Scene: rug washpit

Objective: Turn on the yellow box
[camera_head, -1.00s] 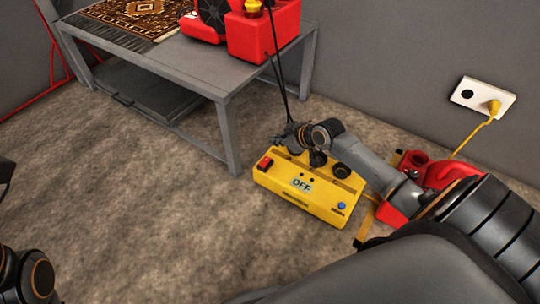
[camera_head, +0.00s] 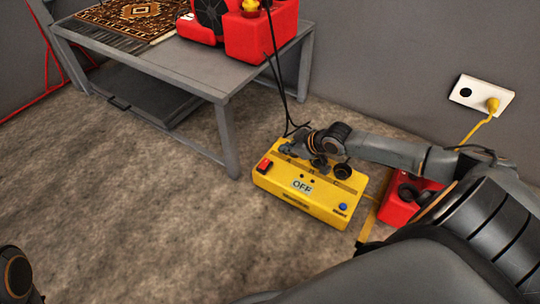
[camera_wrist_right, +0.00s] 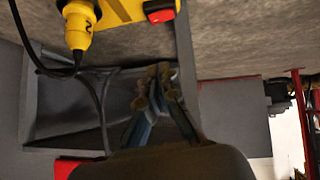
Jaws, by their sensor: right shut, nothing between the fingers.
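The yellow box (camera_head: 320,208) lies on the floor right of the table. Its label reads OFF (camera_head: 302,187). A red switch (camera_head: 264,165) is at its left end and a blue button (camera_head: 343,207) at its right end. My right gripper (camera_head: 287,151) is shut and empty, over the far left edge of the box, close to the red switch; I cannot tell if it touches. In the right wrist view its fingers (camera_wrist_right: 160,82) are together, below the red switch (camera_wrist_right: 160,11) on the box's edge. My left gripper is out of view.
A grey table (camera_head: 190,68) holds a patterned rug (camera_head: 135,18) and red equipment (camera_head: 262,37). Black cables (camera_head: 279,82) hang behind the box. A red container (camera_head: 402,208) stands right of it, partly behind my arm. A wall socket (camera_head: 481,95) holds a yellow plug. Floor to the left is clear.

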